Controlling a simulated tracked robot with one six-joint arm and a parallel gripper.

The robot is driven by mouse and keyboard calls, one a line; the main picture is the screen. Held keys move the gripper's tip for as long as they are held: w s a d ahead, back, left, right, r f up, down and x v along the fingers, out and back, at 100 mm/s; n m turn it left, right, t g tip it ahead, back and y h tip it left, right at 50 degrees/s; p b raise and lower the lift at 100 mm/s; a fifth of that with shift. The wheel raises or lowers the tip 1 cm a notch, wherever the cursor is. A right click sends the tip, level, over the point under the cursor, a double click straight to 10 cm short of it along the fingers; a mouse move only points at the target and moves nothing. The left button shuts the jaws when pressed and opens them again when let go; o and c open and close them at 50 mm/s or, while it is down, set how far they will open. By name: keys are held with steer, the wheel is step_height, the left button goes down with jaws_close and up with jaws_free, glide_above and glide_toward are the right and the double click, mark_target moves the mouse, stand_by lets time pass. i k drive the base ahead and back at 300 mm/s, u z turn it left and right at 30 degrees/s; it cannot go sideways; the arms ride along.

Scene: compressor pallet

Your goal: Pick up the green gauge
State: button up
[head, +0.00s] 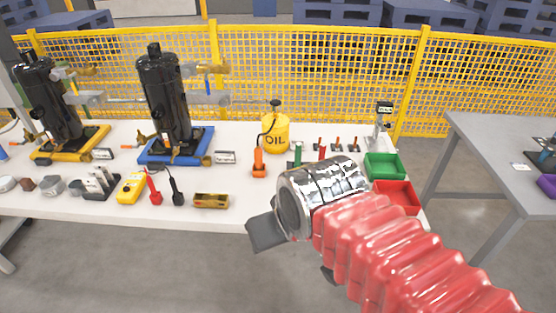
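A small upright green item (298,154) stands on the white table, just behind my metal wrist; its lower part is hidden, and I cannot tell for sure that it is the green gauge. My gripper (268,232) hangs in front of the table's front edge, to the left of and below my silver wrist. One dark grey finger shows; the rest is largely hidden by the wrist and red sleeve, so its opening cannot be seen. Nothing is visibly held.
On the white table (228,182) stand an orange tool (258,162), a yellow oil can (275,132), black compressors (165,100), a yellow meter (131,188) and a brass block (211,201). Green (384,167) and red (397,197) trays lie right of my wrist. A yellow fence (330,75) runs behind.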

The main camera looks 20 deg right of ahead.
mark_target(298, 145)
steer(key=u, duration=0.1)
steer(key=i, duration=1.5)
steer(key=u, duration=0.05)
